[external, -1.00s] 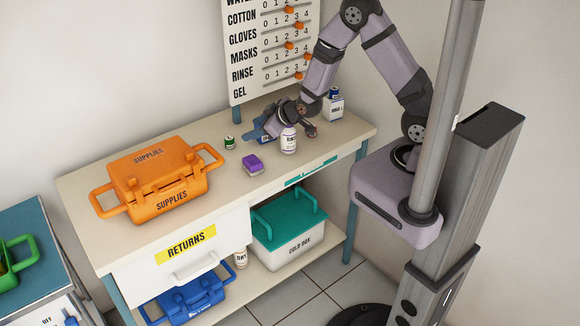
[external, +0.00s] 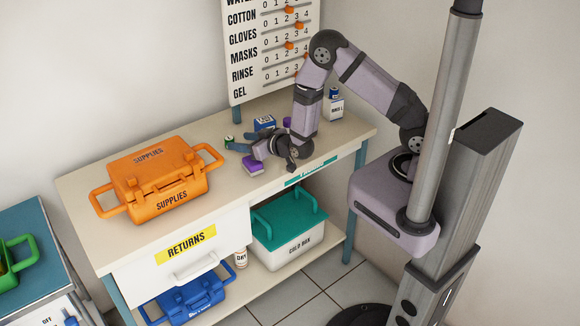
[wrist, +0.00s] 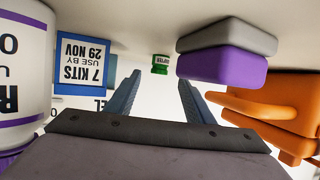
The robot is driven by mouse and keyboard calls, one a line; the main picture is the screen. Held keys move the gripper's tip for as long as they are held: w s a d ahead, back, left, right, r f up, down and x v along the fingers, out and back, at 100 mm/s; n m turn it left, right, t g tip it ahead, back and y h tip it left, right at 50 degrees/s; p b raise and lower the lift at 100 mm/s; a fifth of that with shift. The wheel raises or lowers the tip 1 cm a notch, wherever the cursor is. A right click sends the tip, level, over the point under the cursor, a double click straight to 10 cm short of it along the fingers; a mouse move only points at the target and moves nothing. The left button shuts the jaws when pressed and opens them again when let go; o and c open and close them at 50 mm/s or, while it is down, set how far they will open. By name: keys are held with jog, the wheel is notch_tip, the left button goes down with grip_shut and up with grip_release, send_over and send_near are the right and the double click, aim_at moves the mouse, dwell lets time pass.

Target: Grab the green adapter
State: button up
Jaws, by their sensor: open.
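The green adapter (wrist: 160,64) is a small green piece with a white label. In the wrist view it lies straight ahead, between and beyond the tips of my gripper (wrist: 160,80). The gap between the two blue-grey fingers is empty. In the external view my gripper (external: 236,146) is low over the tabletop and points left at the adapter (external: 228,138), whose lower part the fingers hide. From these views I cannot tell the exact distance left.
A purple-and-grey block (wrist: 222,62) is close on the right in the wrist view, with the orange supplies case (wrist: 275,115) beyond. A blue-and-white box (wrist: 84,62) and a large white bottle (wrist: 22,75) stand on the left. The tabletop (external: 90,190) is bare at the left front.

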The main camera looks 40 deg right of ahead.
aim_at(230, 138)
jog(key=shift+p+x, duration=0.85)
jog(key=shift+x, duration=1.85)
jog(key=shift+r, duration=0.15)
jog(key=shift+c, duration=0.2)
jog(key=c, duration=1.1)
jog(key=shift+r, duration=0.15)
notch_tip(230, 138, up, 10)
jog(key=b, duration=0.1)
